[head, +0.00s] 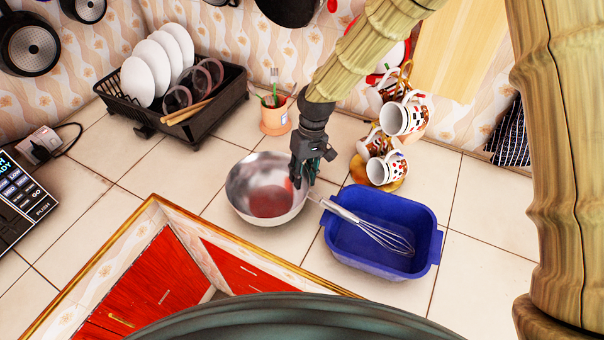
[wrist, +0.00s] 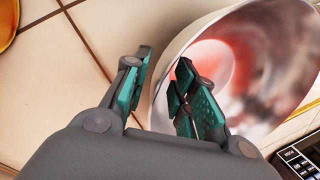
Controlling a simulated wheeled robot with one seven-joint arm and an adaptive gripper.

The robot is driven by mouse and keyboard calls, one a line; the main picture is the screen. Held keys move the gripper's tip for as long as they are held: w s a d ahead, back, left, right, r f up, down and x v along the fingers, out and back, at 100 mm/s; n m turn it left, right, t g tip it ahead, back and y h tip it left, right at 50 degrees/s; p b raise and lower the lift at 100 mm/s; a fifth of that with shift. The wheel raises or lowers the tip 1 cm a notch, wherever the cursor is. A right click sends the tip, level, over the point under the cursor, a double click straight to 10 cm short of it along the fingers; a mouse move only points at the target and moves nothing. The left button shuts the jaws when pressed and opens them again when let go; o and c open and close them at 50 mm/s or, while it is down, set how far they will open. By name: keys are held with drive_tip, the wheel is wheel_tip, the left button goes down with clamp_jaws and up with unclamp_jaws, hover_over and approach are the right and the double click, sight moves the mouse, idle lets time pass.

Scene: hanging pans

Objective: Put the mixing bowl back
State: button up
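The mixing bowl (head: 243,185) is shiny metal with a reddish patch inside. It sits on the tiled counter near the front edge, left of a blue basin. My gripper (head: 305,180) points down at the bowl's right rim. In the wrist view, the bowl (wrist: 240,75) fills the right side, and my gripper (wrist: 164,66) straddles its rim, one finger outside and one inside. The fingers stand apart, and a gap shows between the outer finger and the bowl wall. The fingertips are partly hidden in the head view.
The blue basin (head: 356,258) with a whisk (head: 378,233) stands close on the right. Mugs (head: 402,118) hang on a stand behind it. A cup of utensils (head: 275,118) and a black dish rack (head: 190,125) with plates are behind the bowl. Bare tiles lie to its left.

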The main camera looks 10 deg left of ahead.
drive_tip(key=shift+r, duration=0.1)
drive_tip(key=b+v, duration=0.4)
drive_tip(key=v, duration=0.8)
